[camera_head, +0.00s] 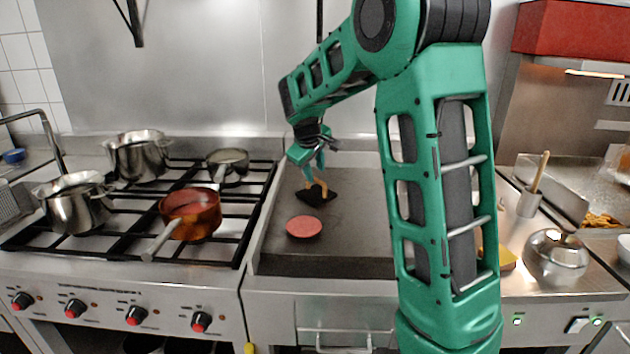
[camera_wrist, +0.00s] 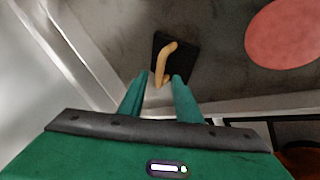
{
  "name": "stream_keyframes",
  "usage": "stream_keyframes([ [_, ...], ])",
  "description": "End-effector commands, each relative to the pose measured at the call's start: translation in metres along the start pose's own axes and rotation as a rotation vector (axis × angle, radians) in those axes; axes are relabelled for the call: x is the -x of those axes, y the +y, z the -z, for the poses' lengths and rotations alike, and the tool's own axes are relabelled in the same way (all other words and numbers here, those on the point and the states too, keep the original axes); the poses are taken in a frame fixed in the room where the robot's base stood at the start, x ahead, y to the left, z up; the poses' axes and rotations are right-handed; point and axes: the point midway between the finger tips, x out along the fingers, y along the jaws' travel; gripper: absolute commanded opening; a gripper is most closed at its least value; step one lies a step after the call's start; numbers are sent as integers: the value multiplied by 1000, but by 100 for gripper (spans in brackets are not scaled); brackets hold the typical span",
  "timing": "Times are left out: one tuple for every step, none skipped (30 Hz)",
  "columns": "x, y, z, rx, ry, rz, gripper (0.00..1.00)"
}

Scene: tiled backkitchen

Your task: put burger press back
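The burger press is a black rectangular plate (camera_head: 316,198) with a curved wooden handle (camera_head: 315,183). It rests on the flat griddle (camera_head: 280,240), near its back left. The press also shows in the wrist view, with its black plate (camera_wrist: 184,68) and handle (camera_wrist: 161,62). My gripper (camera_head: 317,168) is just above the handle, pointing down. In the wrist view its two green fingers (camera_wrist: 160,82) are apart, with the lower end of the handle showing near and between the tips. I cannot tell whether either finger touches it.
A raw patty (camera_head: 304,227) lies on the griddle in front of the press. A copper pan (camera_head: 190,222) and steel pots (camera_head: 140,160) stand on the stove to the left. My arm hides the griddle's right side. A metal dome (camera_head: 555,255) sits on the right counter.

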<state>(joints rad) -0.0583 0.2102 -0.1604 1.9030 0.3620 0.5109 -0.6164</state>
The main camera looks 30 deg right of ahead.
Motion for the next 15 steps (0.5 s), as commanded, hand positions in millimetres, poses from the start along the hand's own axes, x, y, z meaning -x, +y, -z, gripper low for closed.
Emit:
stream_keyframes([
  [11,0,1,0,4,-1,31],
  [16,0,2,0,4,0,31],
  [23,0,1,0,4,0,31],
  [28,0,1,0,4,0,31],
  [32,0,1,0,4,-1,31],
  [37,0,1,1,3,0,31],
  [41,0,1,1,2,0,31],
  [44,0,1,0,2,0,31],
  [47,0,1,0,2,-1,31],
  [49,0,1,0,2,-1,31],
  [51,0,1,0,2,-1,31],
  [52,0,1,1,1,0,31],
  [53,0,1,1,1,0,31],
  [54,0,1,1,1,0,31],
  [54,0,0,0,0,1,31],
])
